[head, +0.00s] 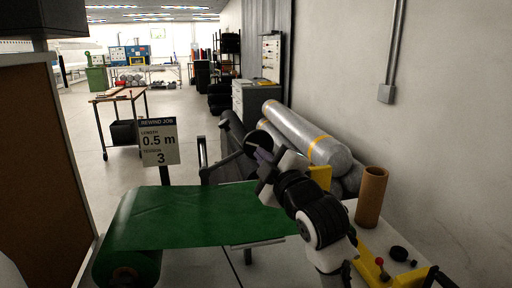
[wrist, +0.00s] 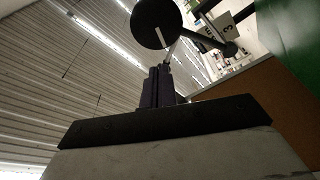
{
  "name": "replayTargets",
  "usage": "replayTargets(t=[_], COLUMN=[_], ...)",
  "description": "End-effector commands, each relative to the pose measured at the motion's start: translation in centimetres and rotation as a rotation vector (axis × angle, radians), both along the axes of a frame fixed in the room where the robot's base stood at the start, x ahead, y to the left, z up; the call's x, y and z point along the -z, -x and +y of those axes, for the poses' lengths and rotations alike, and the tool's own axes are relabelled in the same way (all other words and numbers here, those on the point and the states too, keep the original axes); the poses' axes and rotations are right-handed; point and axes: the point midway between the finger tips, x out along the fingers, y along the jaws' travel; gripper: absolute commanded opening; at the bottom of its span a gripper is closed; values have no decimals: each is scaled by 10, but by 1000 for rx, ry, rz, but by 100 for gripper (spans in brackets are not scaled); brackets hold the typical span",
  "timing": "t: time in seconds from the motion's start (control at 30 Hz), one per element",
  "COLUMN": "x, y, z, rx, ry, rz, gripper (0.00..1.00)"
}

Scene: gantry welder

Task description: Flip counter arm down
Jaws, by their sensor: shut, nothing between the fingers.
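The counter arm (head: 226,159) is a dark bar running from a bracket at the left up to a black disc-shaped wheel (head: 254,138). The wheel stands above the far edge of the green sheet (head: 200,217), clear of it. In the wrist view the black wheel (wrist: 155,22) lies just beyond my fingertips, with its bar going off to the right. My gripper (head: 264,154) is shut and empty, its purple fingers close by the wheel. The fingers also show in the wrist view (wrist: 157,84). I cannot tell whether they touch the wheel or arm.
A sign (head: 159,143) reads 0.5 m and tension 3. The green sheet comes off a roll at front left. Large silver-wrapped rolls (head: 307,132) lie behind my arm against the wall.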

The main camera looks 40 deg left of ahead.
Motion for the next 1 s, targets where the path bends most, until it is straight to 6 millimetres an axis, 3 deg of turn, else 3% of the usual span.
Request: replayTargets(t=[0.3, 0.5, 1.0], x=[-11, -12, -10], y=[-27, -40, -43], z=[51, 72, 77], rx=[-2, -1, 0], ry=[1, 1, -1], rz=[3, 2, 0], gripper=[0, 0, 0])
